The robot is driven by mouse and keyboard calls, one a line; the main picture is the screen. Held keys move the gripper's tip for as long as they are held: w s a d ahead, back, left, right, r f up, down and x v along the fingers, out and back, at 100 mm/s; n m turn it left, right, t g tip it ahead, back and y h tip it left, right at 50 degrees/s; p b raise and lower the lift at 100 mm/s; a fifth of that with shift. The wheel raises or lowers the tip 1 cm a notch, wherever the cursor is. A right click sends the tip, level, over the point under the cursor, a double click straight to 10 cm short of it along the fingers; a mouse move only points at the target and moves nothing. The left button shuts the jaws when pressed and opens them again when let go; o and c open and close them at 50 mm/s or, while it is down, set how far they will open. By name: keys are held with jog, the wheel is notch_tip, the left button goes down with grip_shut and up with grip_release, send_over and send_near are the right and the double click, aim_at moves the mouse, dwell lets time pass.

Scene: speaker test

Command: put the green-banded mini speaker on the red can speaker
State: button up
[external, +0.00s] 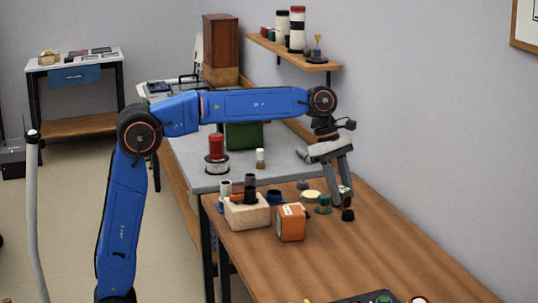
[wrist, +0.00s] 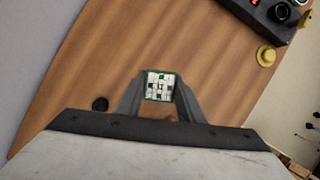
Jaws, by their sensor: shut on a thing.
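My gripper (external: 343,196) is shut on the green-banded mini speaker (external: 345,190), above the far part of the wooden table. In the wrist view the speaker (wrist: 160,86) shows a white, checkered face with a green edge between the fingers; the fingers hide its sides. A red cylinder (external: 216,145) on a dark and white base stands on the grey table, well left of my gripper. It looks like the red can speaker, but I cannot be sure. It does not show in the wrist view.
A small black thing (external: 348,214) stands close below my gripper. An orange box (external: 291,224), a pale block (external: 246,214) and a green jar (external: 323,205) stand to the left. A dark tray (external: 350,299) is at the bottom edge. The right of the wooden table (external: 400,255) is clear.

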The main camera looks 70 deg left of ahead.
jog(key=w+a+r+n+t, duration=0.1)
jog(key=w+a+n, duration=0.1)
jog(key=a, duration=0.8)
jog(key=w+a+r+n, duration=0.2)
jog(key=a, duration=0.8)
notch_tip(320, 180, up, 5)
jog(key=n+t+y, duration=0.2)
jog(key=n+y, duration=0.2)
jog(key=n, duration=0.5)
send_over(221, 134)
jog(key=s, duration=0.2)
jog(key=shift+a+f, duration=0.1)
jog(key=shift+f, duration=4.6)
jog(key=shift+f, duration=0.15)
jog(key=o, duration=1.1)
